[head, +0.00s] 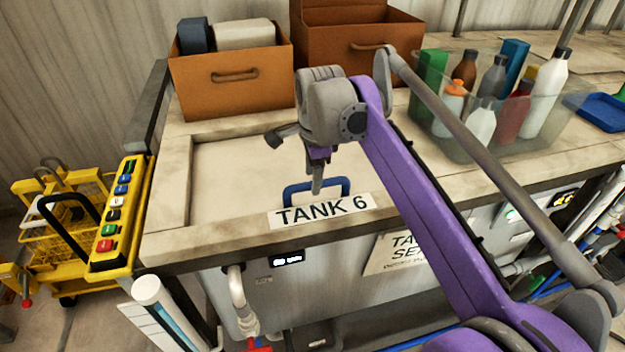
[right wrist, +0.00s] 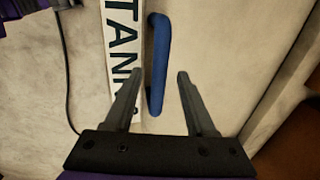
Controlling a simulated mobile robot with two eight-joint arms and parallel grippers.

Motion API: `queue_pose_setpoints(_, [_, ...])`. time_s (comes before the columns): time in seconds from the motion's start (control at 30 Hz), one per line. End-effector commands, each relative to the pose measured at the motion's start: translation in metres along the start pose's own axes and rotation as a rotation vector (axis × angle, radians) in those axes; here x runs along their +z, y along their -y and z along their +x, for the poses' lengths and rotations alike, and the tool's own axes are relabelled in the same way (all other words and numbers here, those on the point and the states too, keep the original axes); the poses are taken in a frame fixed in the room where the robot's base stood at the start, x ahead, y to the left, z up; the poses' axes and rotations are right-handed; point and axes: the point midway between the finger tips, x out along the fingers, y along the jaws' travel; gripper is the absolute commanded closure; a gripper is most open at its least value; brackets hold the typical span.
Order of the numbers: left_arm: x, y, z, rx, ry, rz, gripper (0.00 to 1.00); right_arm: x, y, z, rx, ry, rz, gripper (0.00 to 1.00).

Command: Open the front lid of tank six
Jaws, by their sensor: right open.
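The front lid of tank six (head: 235,175) is a pale, worn panel lying flat and closed in the tank top. A blue bar handle (head: 330,183) stands on it, just behind the white "TANK 6" label (head: 318,210). My right gripper (head: 316,188) points down over the handle. In the right wrist view the open fingers (right wrist: 160,75) show on either side of the lower end of the blue handle (right wrist: 158,60), with nothing gripped. I cannot tell how far above the handle the fingertips are. My left gripper is not in view.
Two orange-brown boxes (head: 230,95) stand on the tank top behind the lid. A clear bin (head: 465,148) of bottles stands to the right. A yellow button panel (head: 118,215) and yellow trolley (head: 60,240) are at the left. A white pipe (head: 238,295) runs down the tank's front.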

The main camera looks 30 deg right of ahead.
Motion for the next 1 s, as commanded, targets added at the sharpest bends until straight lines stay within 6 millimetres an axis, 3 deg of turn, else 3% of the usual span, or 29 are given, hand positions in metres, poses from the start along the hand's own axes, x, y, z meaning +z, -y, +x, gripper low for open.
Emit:
queue_pose_setpoints(0.13, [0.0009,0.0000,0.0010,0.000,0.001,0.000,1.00,0.0002,-0.0002,0.0114,0.000,0.000,-0.001,0.44])
queue_pose_setpoints(0.43, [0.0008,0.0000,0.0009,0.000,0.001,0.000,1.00,0.0002,-0.0002,0.0134,0.000,0.000,-0.001,0.44])
queue_pose_setpoints(0.77, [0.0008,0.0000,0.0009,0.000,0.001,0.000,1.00,0.0001,-0.0002,0.0132,0.000,0.000,-0.001,1.00])
queue_pose_setpoints(1.0, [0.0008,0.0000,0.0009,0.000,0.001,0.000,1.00,0.0001,-0.0002,0.0131,0.000,0.000,-0.001,1.00])
